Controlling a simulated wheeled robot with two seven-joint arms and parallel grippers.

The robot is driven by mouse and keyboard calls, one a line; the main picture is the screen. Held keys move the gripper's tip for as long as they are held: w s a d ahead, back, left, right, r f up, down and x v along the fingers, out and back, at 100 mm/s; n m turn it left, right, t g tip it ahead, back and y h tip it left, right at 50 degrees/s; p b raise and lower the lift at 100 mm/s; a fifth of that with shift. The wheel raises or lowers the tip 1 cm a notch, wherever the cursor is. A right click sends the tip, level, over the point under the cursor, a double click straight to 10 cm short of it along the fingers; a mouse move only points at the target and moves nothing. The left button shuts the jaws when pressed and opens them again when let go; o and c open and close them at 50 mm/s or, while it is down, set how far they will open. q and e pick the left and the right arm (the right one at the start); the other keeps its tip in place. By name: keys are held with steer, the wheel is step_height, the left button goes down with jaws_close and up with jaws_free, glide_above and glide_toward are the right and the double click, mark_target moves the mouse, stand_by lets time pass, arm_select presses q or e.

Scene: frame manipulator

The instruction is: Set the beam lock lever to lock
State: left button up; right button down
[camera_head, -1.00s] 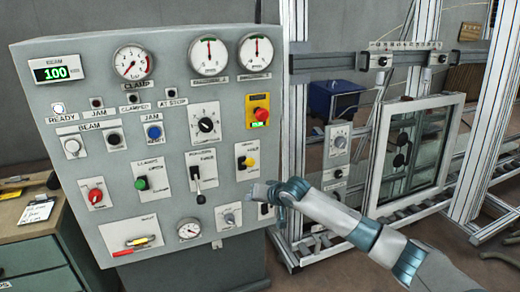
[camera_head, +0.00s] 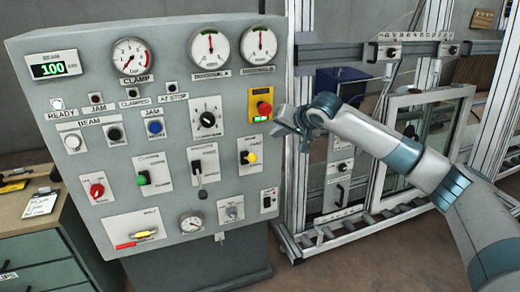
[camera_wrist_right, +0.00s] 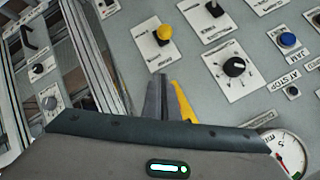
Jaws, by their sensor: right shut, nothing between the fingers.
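The grey control panel (camera_head: 45,120) carries several levers, and their small labels are too blurred to tell which is the beam lock lever. A yellow-knobbed lever (camera_head: 249,157) is on the right side, also in the right wrist view (camera_wrist_right: 164,33). My right gripper (camera_head: 284,124) is shut and empty near the panel's right edge, beside the red-and-yellow emergency stop (camera_head: 263,106). Its fingers also show in the right wrist view (camera_wrist_right: 162,100). My left gripper is out of view.
Dials, buttons and rotary knobs crowd the panel, including a black selector (camera_head: 207,119) and a red knob (camera_head: 97,190). A framed window unit (camera_head: 388,120) stands at the right behind my arm. A drawer cabinet (camera_head: 40,245) is at the lower left.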

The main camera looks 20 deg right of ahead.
mark_target(249, 159)
steer(key=w+a+f+p, duration=0.4)
steer(key=w+f+p, duration=0.1)
steer(key=f, duration=0.4)
steer(key=shift+w+p, duration=0.4)
steer(key=shift+w, duration=0.2)
steer(key=shift+s+f, duration=0.15)
steer(key=shift+f, duration=0.1)
stand_by(0.3)
